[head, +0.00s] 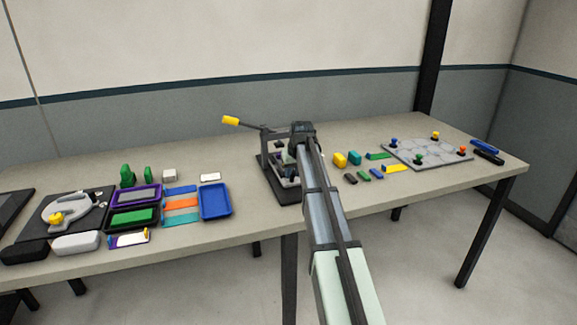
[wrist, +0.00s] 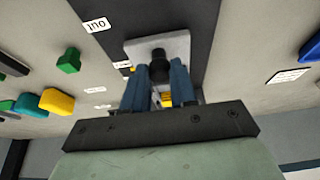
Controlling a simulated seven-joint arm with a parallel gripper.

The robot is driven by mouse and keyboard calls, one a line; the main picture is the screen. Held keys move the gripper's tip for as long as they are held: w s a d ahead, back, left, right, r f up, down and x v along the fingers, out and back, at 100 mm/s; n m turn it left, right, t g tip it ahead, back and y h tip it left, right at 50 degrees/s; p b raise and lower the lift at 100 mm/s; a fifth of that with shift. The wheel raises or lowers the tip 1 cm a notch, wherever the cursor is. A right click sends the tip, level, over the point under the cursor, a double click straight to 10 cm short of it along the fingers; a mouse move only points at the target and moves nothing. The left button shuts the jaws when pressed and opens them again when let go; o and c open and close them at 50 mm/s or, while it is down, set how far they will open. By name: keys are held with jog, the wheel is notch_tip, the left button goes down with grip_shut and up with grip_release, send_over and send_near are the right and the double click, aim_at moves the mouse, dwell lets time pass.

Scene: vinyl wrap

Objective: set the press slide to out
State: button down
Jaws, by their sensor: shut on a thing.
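The press (head: 264,145) stands at the middle of the table on a dark base (wrist: 188,18), with a yellow-tipped lever (head: 231,120) reaching left. In the wrist view, the press slide (wrist: 136,48) is a pale plate with a black knob (wrist: 158,56) standing on it. A white label reading OUT (wrist: 96,25) lies beside it, upside down. My gripper (wrist: 159,85) has its two blue fingers close together at the knob, shut on it. My arm hides the gripper and much of the press in the head view.
Left of the press are a blue tray (head: 229,213), coloured strips (head: 181,204) and dark trays. Right of it are small coloured blocks (head: 340,159) and a grey board (head: 405,158) with coloured knobs. Bare table lies behind the press.

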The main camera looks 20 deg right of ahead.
jog(key=s, duration=0.7)
jog(key=shift+s, duration=0.15)
jog(key=c, duration=0.9)
grip_release()
jog(key=v, duration=1.4)
jog(key=shift+f, duration=0.1)
jog(key=shift+a, duration=0.1)
